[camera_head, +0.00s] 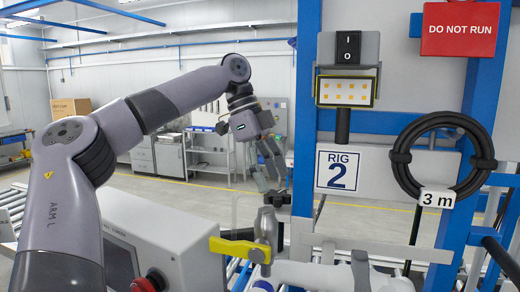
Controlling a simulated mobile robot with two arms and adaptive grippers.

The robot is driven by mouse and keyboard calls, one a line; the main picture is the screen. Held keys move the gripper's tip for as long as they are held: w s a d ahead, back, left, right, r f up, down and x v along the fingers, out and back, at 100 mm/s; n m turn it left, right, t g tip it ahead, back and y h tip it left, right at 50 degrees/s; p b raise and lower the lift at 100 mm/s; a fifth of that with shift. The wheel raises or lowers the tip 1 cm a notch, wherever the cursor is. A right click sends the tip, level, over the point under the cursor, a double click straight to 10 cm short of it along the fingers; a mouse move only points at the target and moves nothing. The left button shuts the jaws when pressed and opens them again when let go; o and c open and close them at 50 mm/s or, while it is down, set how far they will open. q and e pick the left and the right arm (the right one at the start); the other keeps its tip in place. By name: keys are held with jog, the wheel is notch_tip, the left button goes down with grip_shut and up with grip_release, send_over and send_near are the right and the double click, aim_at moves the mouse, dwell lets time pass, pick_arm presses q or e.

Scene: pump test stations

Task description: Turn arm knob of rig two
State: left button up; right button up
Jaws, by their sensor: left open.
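Rig two carries a white sign (345,171) reading "RIG 2". Above it are a black rocker switch (348,47) marked I and O and a lit yellow lamp panel (345,92). A yellow lever (240,248) sits lower at the fitting. My left gripper (272,183) is open and empty, fingers pointing down, just above the dark part in the picture; contact cannot be told. My right gripper is not in view.
A grey control box (150,225) with a red button (146,284) stands at the lower left. A black hose coil (443,155) tagged "3 m" and a red "DO NOT RUN" sign (460,29) hang at the right. Blue posts (305,100) frame the rig. White pipework (330,275) runs along the bottom.

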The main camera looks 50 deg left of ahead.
pick_arm(q)
jog(key=v, duration=0.9)
jog(key=shift+f, duration=0.2)
